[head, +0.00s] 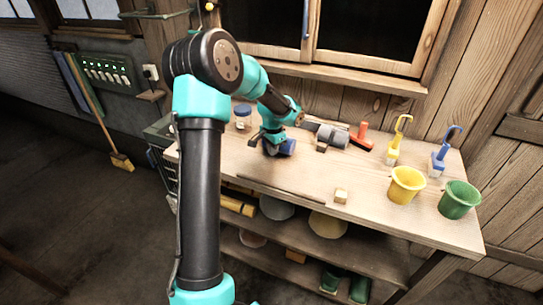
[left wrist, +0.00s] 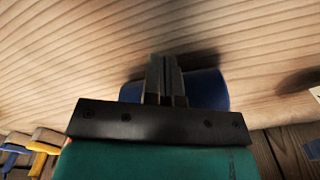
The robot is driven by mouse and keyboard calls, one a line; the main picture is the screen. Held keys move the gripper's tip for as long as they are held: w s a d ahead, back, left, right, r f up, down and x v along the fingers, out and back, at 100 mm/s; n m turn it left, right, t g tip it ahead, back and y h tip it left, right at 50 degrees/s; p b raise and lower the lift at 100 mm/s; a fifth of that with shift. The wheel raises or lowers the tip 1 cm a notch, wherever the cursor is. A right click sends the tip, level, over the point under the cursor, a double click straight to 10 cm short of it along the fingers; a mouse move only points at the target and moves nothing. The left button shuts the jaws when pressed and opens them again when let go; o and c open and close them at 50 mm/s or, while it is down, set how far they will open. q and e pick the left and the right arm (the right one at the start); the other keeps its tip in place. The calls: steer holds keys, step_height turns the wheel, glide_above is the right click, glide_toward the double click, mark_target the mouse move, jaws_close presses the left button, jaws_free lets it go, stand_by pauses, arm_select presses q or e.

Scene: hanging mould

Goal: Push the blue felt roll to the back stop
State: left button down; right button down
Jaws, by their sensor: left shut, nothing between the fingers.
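The blue felt roll (head: 288,148) lies on the wooden bench, partly hidden by my left gripper (head: 268,150). In the left wrist view the roll (left wrist: 207,88) shows on both sides of the shut fingers (left wrist: 164,62), which cross in front of it. The fingers hold nothing. I cannot tell whether they touch the roll. I cannot make out a back stop for certain. My right gripper is not in view.
A grey cylinder (head: 331,135) and a red-handled tool (head: 362,136) lie at the back of the bench (head: 300,180). A yellow pot (head: 406,185) and a green pot (head: 459,199) stand at the right. A small wooden block (head: 341,196) sits near the front edge.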

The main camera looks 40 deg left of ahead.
arm_select(q)
steer(key=shift+w+a, duration=0.7)
steer(key=shift+w, duration=1.1)
steer(key=shift+w+a, duration=0.75)
steer(key=shift+w, duration=1.05)
steer(key=shift+w+a, duration=0.7)
steer(key=shift+w, duration=1.1)
steer(key=shift+w+a+r, duration=0.1)
steer(key=shift+w+a, duration=0.15)
steer(key=shift+w, duration=0.2)
steer(key=shift+w+a+r, duration=0.1)
steer(key=shift+w+a, duration=0.1)
steer(key=shift+w, duration=0.25)
steer(key=shift+w+a+f, duration=0.1)
steer(key=shift+w+a, duration=0.05)
steer(key=shift+w, duration=0.2)
steer(key=shift+s, duration=0.15)
steer(key=shift+s+a, duration=0.1)
steer(key=shift+s, duration=0.25)
steer(key=shift+s+d+r, duration=0.2)
steer(key=shift+s+d, duration=0.35)
steer(key=shift+s, duration=0.1)
steer(key=shift+s+d+r, duration=0.2)
steer(key=shift+s+d, duration=0.2)
steer(key=shift+s, duration=0.4)
